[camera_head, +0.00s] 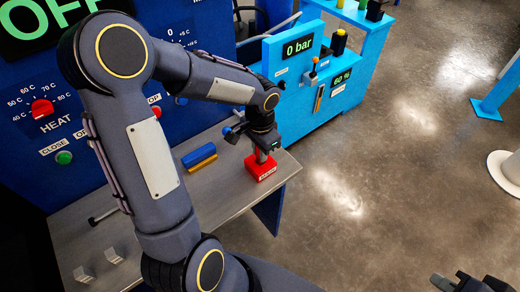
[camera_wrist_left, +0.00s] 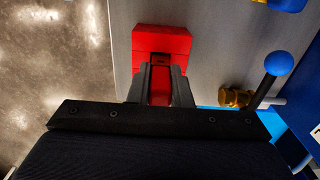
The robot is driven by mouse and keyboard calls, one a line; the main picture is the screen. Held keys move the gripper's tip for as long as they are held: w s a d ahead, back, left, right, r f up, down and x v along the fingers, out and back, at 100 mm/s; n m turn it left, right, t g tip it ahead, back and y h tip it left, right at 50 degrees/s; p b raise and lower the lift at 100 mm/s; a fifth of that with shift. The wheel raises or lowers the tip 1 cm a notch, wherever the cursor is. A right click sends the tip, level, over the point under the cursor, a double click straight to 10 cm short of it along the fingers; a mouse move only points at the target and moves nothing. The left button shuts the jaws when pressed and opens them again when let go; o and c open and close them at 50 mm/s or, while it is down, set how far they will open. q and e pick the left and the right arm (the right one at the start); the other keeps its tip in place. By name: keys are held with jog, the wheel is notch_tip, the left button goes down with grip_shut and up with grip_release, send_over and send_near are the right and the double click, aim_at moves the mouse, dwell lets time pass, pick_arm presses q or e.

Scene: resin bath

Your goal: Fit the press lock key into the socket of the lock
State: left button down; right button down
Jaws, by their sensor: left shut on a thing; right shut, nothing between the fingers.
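A red block (camera_head: 261,166) with a small white label stands at the right end of the grey bench. My left gripper (camera_head: 261,151) points down over it, its fingertips close to its top. In the left wrist view the fingers (camera_wrist_left: 160,86) are shut on a narrow red piece, taken as the press lock key (camera_wrist_left: 160,95), in front of the red block (camera_wrist_left: 160,40). I cannot tell how far the key sits in the block. A small dark slot shows on the block. My right gripper (camera_head: 470,283) is shut and empty at the bottom right edge, partly cut off.
A blue and a yellow bar lie on the bench (camera_head: 225,196) left of the block. A light blue press (camera_head: 320,100) with a gauge and an orange lever stands behind. A blue panel (camera_head: 60,120) with knobs rises at left. Open floor lies right.

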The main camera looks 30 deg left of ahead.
pick_arm(q)
jog(key=shift+f+b, duration=0.65)
jog(key=shift+f, duration=0.15)
jog(key=c, duration=1.3)
grip_release()
jog(key=shift+o, duration=0.2)
notch_tip(320, 180, up, 8)
jog(key=shift+f, duration=0.1)
jog(key=shift+p, duration=0.3)
notch_tip(320, 180, up, 12)
jog(key=p, duration=1)
